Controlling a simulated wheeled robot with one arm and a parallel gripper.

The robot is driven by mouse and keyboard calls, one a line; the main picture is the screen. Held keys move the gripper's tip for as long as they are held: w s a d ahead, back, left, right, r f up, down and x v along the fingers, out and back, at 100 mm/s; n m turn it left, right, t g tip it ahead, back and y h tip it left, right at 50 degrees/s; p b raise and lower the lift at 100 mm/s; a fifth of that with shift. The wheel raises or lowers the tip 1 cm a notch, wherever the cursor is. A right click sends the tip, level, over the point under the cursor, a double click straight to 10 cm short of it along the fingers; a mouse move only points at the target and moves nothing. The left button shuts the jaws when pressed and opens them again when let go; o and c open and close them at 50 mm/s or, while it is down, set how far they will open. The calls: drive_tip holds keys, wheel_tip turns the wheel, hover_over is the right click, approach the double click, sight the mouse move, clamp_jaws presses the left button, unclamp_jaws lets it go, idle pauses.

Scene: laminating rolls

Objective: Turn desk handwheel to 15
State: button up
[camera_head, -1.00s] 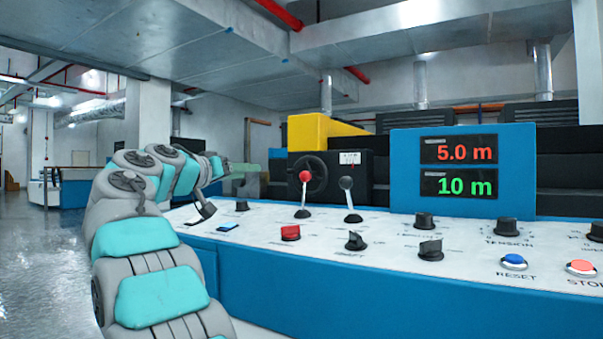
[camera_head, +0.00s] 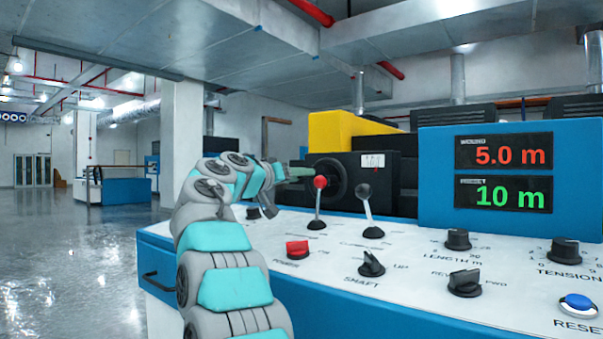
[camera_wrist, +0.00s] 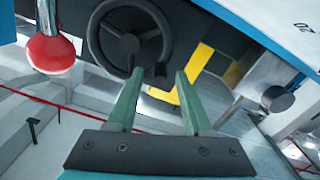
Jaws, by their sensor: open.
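The desk handwheel (camera_head: 341,172) is a black wheel on the dark upright face behind the panel. In the wrist view the handwheel (camera_wrist: 129,43) shows its rim, spokes and hub at the upper middle. My gripper (camera_wrist: 160,74) is open, with two green fingers apart and nothing between them. The left fingertip overlaps the wheel's lower rim in the picture; I cannot tell whether it touches. In the head view my gripper (camera_head: 299,171) is just left of the wheel. A small white scale window (camera_head: 373,161) is right of the wheel, too small to read.
A red-ball lever (camera_head: 320,183) stands in front of the wheel, and also shows at upper left in the wrist view (camera_wrist: 50,53). A black-ball lever (camera_head: 364,190) is beside it. The display (camera_head: 503,172) reads 5.0 m and 10 m. Knobs cover the panel; open floor lies left.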

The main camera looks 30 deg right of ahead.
drive_tip(key=shift+w+d, duration=0.25)
drive_tip(key=shift+d, duration=0.35)
clamp_jaws()
